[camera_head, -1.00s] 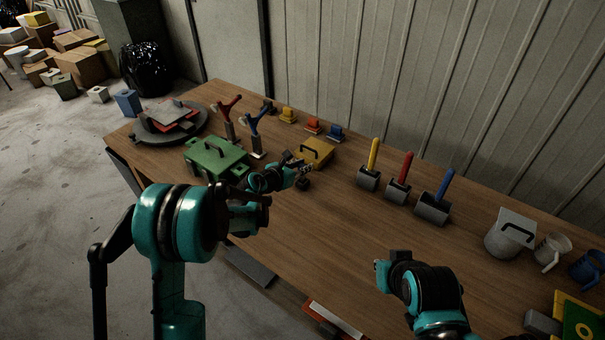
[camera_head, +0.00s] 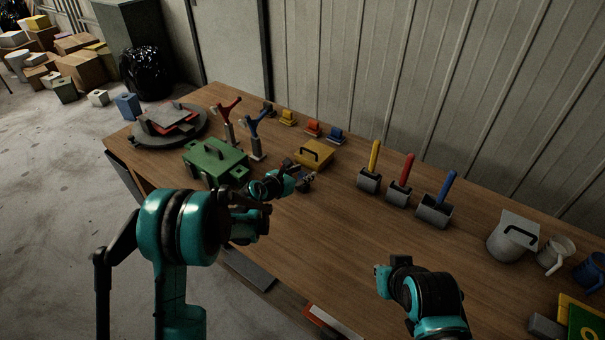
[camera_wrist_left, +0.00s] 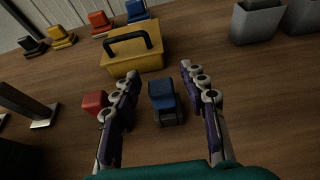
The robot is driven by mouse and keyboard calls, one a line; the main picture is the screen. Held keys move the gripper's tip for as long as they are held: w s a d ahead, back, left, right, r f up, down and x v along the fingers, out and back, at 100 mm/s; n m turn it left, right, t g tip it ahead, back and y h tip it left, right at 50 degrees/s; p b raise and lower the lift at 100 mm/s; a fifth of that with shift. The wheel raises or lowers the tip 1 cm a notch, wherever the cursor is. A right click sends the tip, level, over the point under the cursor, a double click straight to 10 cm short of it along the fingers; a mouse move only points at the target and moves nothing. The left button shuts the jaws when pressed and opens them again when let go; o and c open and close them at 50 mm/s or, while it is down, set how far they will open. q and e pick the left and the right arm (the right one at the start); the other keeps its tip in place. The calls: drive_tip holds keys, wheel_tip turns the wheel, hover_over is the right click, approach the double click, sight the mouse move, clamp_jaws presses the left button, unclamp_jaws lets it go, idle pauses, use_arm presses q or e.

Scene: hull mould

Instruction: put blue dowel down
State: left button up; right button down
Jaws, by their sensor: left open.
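The blue dowel (camera_head: 447,188) stands leaning in a grey holder (camera_head: 433,213) on the table, well to the right of my left gripper. My left gripper (camera_head: 305,179) is over the table in front of the yellow case (camera_head: 314,154). In the left wrist view its two fingers (camera_wrist_left: 158,85) are spread, with a small blue block on a dark base (camera_wrist_left: 163,95) seen between them; I cannot tell that either finger touches it. A small red block (camera_wrist_left: 95,102) shows beside the left finger. My right gripper (camera_head: 383,272) is near the front edge; its jaws are unclear.
A yellow dowel (camera_head: 374,156) and a red dowel (camera_head: 406,168) stand in their own grey holders. A green case (camera_head: 215,160) and a round dark tray (camera_head: 142,139) are at the left. A grey pot (camera_head: 510,238) and mugs stand at the right. The middle front is clear.

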use_arm(q)
drive_tip(key=p+v, duration=0.3)
drive_tip(key=v, duration=0.9)
drive_tip(key=a+r+n+t+y, duration=0.25)
drive_tip(key=r+n, duration=0.35)
drive_tip(key=r, duration=0.3)
drive_tip(key=a+r+n+t+y, duration=0.1)
drive_tip(key=a+r+n+t, duration=0.25)
drive_tip(key=r+n, duration=0.45)
drive_tip(key=s+a+r+n+y, duration=0.6)
drive_tip(key=a+n, duration=0.2)
drive_tip(key=n, duration=0.2)
drive_tip(key=s+a+f+n+g+y, duration=0.1)
drive_tip(key=s+a+f+n+g, duration=0.2)
drive_tip(key=s+n, duration=0.35)
drive_tip(key=s+a+f+n+g+y, duration=0.1)
drive_tip(key=s+f+n+g, duration=0.1)
drive_tip(key=s+f+n, duration=0.4)
drive_tip(key=s+d+f+n+g+h, duration=0.1)
drive_tip(key=s+d+f+n+g, duration=0.1)
drive_tip(key=s, duration=0.4)
drive_tip(key=s+d+f+n+g+h, duration=0.2)
drive_tip(key=s+d+f+n+g, duration=0.1)
drive_tip(key=s+d+f+n, duration=0.1)
drive_tip(key=shift+s+d+f+n, duration=0.35)
drive_tip(key=shift+s+f, duration=0.3)
drive_tip(key=shift+s, duration=0.55)
